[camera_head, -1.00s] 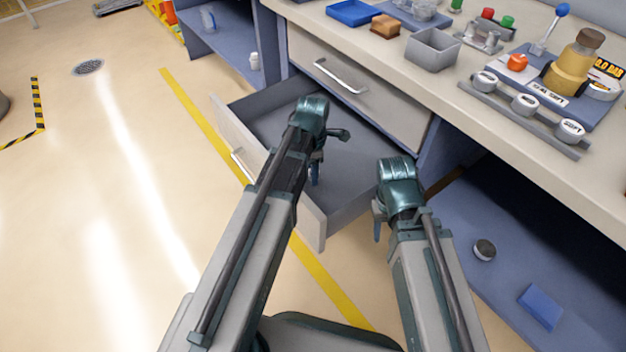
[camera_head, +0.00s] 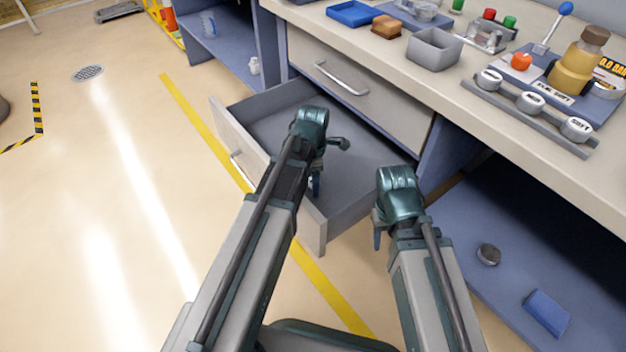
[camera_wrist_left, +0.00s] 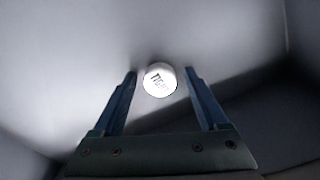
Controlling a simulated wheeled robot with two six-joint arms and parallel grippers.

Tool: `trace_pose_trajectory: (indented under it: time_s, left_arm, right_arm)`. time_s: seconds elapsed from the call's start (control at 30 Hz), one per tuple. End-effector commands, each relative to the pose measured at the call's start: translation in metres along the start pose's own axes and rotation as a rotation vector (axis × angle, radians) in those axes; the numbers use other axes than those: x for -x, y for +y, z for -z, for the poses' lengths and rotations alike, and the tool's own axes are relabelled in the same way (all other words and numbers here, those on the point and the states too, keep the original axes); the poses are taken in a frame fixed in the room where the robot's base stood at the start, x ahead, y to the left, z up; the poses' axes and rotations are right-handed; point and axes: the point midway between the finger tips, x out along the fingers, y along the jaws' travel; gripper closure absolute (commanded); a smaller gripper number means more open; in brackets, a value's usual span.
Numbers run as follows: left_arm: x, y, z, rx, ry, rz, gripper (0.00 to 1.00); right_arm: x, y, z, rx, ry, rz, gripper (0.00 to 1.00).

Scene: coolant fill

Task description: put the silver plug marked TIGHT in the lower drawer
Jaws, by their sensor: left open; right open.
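The silver plug marked TIGHT (camera_wrist_left: 160,80) shows in the left wrist view as a round bright disc, its label facing the camera. It lies between the fingertips of my left gripper (camera_wrist_left: 160,74), with a gap to each finger. In the head view my left gripper (camera_head: 316,182) is open and reaches down into the pulled-out lower drawer (camera_head: 270,118). The plug is hidden there behind my arm. My right gripper (camera_head: 378,236) is open and empty, to the right of the drawer's front corner.
The upper drawer (camera_head: 365,90) is shut above. The bench holds a grey bin (camera_head: 433,50), a blue tray (camera_head: 350,13) and a rack (camera_head: 545,118) with several silver plugs. A dark round cap (camera_head: 489,254) and a blue block (camera_head: 547,312) lie on the low shelf at right.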

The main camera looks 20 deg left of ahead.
Motion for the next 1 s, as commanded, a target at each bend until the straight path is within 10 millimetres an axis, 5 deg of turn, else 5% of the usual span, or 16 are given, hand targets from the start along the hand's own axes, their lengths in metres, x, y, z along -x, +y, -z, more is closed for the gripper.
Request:
trace_pose_trajectory:
  time_s: [0.37, 1.0]
  left_arm:
    - [0.020, 0.000, 0.000, 0.000, 0.000, 0.000, 0.24]
    - [0.114, 0.000, 0.000, 0.000, 0.000, 0.000, 0.24]
  right_arm:
    - [0.020, 0.002, -0.001, -0.002, -0.001, 0.000, 0.50]
    - [0.113, 0.010, -0.007, -0.008, -0.002, 0.011, 0.50]
